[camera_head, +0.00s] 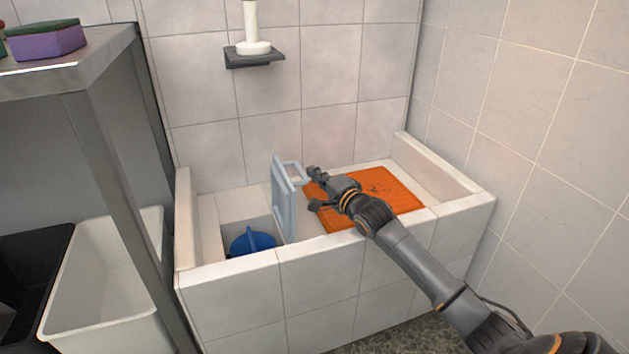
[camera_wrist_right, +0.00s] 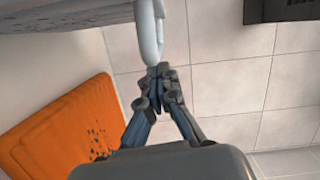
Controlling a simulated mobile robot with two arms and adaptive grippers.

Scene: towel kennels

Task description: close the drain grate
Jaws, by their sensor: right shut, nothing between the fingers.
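The drain grate (camera_head: 283,205) is a pale blue-grey panel standing upright, slightly tilted, at the right edge of the square drain pit (camera_head: 238,212) in the tiled basin. A loop handle (camera_head: 299,180) sticks out from its right face. My right gripper (camera_head: 314,174) is shut and empty, just right of the handle. In the right wrist view the shut fingertips (camera_wrist_right: 160,80) are right by the end of the handle (camera_wrist_right: 151,42); I cannot tell whether they touch. The grate's panel (camera_wrist_right: 65,16) fills the top left there. My left gripper is not in view.
A blue round object (camera_head: 253,241) lies in the pit. An orange mat (camera_head: 385,190) lies in the basin under my right arm. The basin's raised front wall (camera_head: 300,250) borders it. A wall shelf (camera_head: 254,59) hangs above, and a metal rack (camera_head: 95,100) stands left.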

